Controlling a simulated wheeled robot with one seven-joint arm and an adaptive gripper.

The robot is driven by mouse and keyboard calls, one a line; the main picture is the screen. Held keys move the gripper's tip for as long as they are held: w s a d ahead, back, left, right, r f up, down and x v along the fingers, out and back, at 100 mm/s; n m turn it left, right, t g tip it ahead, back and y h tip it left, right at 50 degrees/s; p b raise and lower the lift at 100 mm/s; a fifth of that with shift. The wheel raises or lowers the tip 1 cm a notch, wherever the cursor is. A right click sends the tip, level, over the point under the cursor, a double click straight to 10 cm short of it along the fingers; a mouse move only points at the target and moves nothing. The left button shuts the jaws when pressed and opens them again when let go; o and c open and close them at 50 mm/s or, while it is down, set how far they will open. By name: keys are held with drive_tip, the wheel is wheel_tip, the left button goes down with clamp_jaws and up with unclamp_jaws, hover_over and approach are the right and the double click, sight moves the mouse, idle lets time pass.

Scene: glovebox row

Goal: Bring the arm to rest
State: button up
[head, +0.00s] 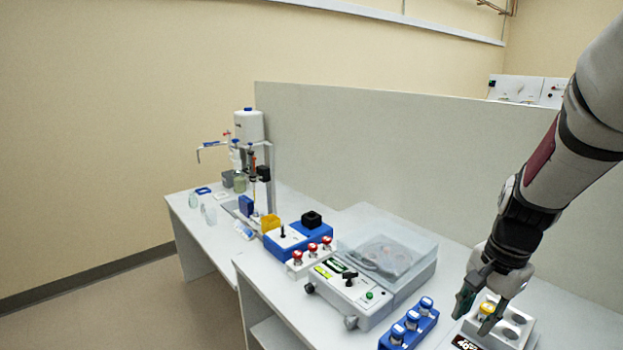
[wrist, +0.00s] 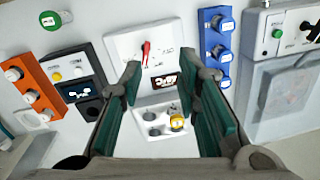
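My gripper (head: 473,318) hangs at the lower right of the head view, fingers pointing down, above a light grey block with round wells (head: 516,322). In the wrist view my gripper (wrist: 161,68) has its two green-padded fingers well apart, with nothing held between them. The grey block also shows between the fingers there (wrist: 152,117), with a yellow-capped vial (wrist: 177,123) in one well. How far the fingertips are above the block is hard to tell.
A blue rack of capped vials (head: 408,328) stands left of my gripper, beside a lidded machine (head: 352,303). A tall grey partition (head: 400,150) runs behind the bench. The wrist view also shows an orange rack (wrist: 36,90) and a white panel with a red switch (wrist: 130,46).

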drive_tip(key=s+a+r+n+t, duration=0.4)
drive_tip(key=s+a+r+n, duration=0.8)
drive_tip(key=s+r, duration=0.3)
drive_tip(key=shift+a+r+n+t+h, duration=0.15)
drive_tip(key=shift+r+n+t+h, duration=0.15)
drive_tip(key=shift+r+h, duration=0.1)
drive_tip(key=shift+s, duration=0.1)
